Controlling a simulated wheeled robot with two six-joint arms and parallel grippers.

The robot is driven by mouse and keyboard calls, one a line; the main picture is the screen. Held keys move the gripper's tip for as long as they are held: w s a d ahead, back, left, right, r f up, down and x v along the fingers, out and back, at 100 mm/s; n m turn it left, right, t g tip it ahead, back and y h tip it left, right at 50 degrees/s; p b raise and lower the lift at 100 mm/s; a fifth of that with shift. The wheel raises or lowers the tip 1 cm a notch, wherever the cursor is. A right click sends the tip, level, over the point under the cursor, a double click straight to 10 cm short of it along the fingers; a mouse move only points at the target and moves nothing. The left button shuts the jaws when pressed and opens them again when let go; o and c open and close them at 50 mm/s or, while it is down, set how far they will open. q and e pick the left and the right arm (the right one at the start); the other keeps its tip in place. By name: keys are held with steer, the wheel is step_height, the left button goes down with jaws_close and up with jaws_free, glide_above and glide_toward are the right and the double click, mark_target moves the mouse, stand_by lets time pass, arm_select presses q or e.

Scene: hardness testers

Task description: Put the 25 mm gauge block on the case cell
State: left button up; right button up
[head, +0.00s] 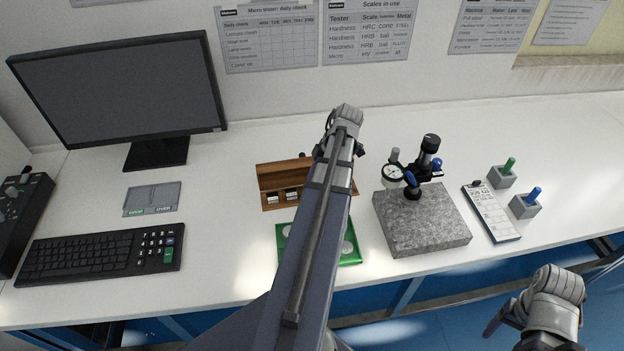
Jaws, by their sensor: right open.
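A brown wooden case (265,178) stands open at mid-bench, with small white-labelled blocks in its cells; my left arm covers its right part. I cannot read the labels, and no block can be made out as the 25 mm one. My left arm crosses the middle of the view and ends beyond the case; its fingers are hidden behind it. My right gripper (495,325) is low at the right, off the bench's front edge, open, with nothing seen in it.
A green tray (284,254) with round pieces lies partly under my left arm. A dial comparator (392,174) stands on a granite plate (425,240). A checklist (490,212) and green and blue tools in holders are at right. A grey two-part tray (152,197), keyboard and monitor are at left.

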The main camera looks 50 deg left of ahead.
arm_select(q)
steer(key=p+v, duration=0.8)
steer(key=v, duration=0.2)
steer(key=shift+f, duration=0.15)
